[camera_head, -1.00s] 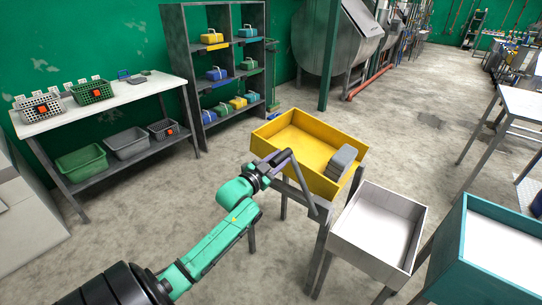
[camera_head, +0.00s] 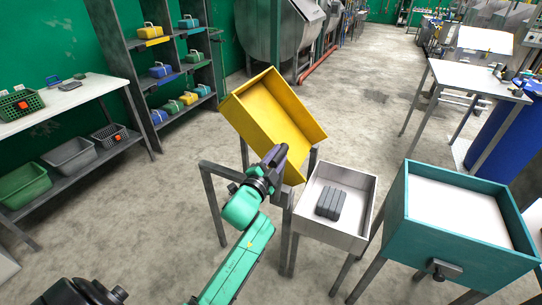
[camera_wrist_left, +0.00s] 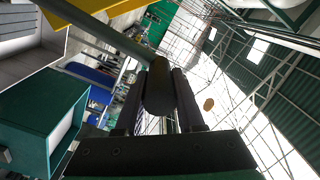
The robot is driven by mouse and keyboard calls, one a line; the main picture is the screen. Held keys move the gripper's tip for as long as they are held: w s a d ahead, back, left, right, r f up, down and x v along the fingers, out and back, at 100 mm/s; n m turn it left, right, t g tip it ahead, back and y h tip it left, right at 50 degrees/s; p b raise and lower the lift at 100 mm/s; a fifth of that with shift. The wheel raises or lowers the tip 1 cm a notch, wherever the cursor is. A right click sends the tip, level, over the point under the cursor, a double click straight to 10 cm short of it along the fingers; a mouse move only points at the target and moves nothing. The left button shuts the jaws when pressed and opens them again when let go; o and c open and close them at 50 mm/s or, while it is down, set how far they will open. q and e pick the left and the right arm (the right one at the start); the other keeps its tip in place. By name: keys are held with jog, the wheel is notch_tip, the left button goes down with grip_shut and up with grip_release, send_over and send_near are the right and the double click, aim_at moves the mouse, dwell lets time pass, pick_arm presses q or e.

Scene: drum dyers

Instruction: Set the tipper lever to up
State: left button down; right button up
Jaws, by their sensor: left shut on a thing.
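The tipper's yellow tray (camera_head: 262,118) is tilted steeply, with its low end toward the white bin (camera_head: 345,240). My left gripper (camera_head: 276,158) is in front of the tray's near side. In the left wrist view, the lever (camera_wrist_left: 105,33) is a grey rod ending in a dark grip (camera_wrist_left: 160,88). That grip lies between the two fingers of my left gripper (camera_wrist_left: 160,100), which is shut on it. In the head view the arm and gripper mostly hide the lever. My right gripper is not in view.
Grey blocks (camera_head: 330,203) lie in the white bin. A teal bin (camera_head: 450,250) with a pale inside stands to the right. A shelf (camera_head: 120,75) with coloured boxes and a table (camera_head: 85,98) with baskets stand at left. The floor behind is clear.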

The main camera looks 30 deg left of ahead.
pick_arm(q)
jog(key=shift+d+f, duration=0.1)
jog(key=c, duration=0.7)
grip_release()
jog(key=shift+o, duration=0.9)
jog(key=shift+d, duration=0.15)
jog(key=shift+s, duration=0.2)
jog(key=s+b, duration=0.3)
jog(key=s, duration=1.1)
jog(key=shift+d+b, duration=0.15)
jog(key=shift+b, duration=0.2)
